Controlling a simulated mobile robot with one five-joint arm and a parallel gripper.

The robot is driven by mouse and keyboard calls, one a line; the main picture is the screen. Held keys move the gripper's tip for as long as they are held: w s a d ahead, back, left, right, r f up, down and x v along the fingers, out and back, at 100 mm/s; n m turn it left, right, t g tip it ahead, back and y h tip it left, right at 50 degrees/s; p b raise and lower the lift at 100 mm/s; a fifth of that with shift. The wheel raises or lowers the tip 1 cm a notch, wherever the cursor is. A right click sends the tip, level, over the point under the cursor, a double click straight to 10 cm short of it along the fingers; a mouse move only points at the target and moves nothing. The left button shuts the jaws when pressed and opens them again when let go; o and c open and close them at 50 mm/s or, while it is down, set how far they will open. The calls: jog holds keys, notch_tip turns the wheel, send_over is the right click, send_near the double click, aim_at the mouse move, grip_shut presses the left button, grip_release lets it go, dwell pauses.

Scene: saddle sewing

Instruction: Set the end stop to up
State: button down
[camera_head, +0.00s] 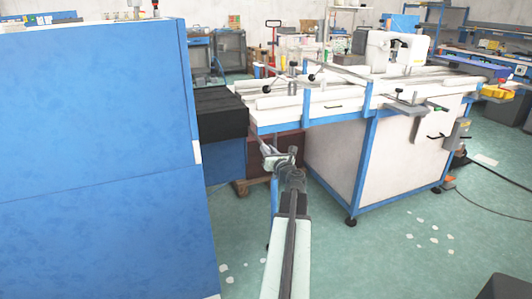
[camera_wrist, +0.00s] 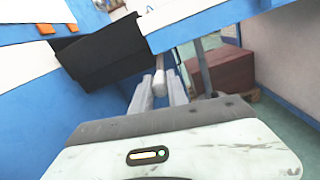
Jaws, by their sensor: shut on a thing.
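In the wrist view, the two pale fingers of my gripper (camera_wrist: 158,88) are closed on either side of a pale, rounded bar, which I take for the end stop (camera_wrist: 160,78). The bar sits under the blue front rail of the white machine table. In the head view, my gripper (camera_head: 263,146) reaches to the left end of that table (camera_head: 275,112), just below its blue rail. The end stop is too small and too covered there to make out. Whether it stands up or down cannot be told.
A large blue cabinet (camera_head: 95,150) fills the left side. A black box-like part (camera_head: 220,113) sits between it and the table. A brown-red box (camera_wrist: 222,70) stands below on a pallet.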

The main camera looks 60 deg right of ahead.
jog(key=shift+w+r, duration=0.1)
jog(key=shift+r, duration=0.2)
jog(key=c, duration=1.3)
grip_release()
jog(key=shift+a, duration=0.1)
jog(key=v, duration=0.7)
jog(key=shift+s+a, duration=0.2)
jog(key=shift+s, duration=0.15)
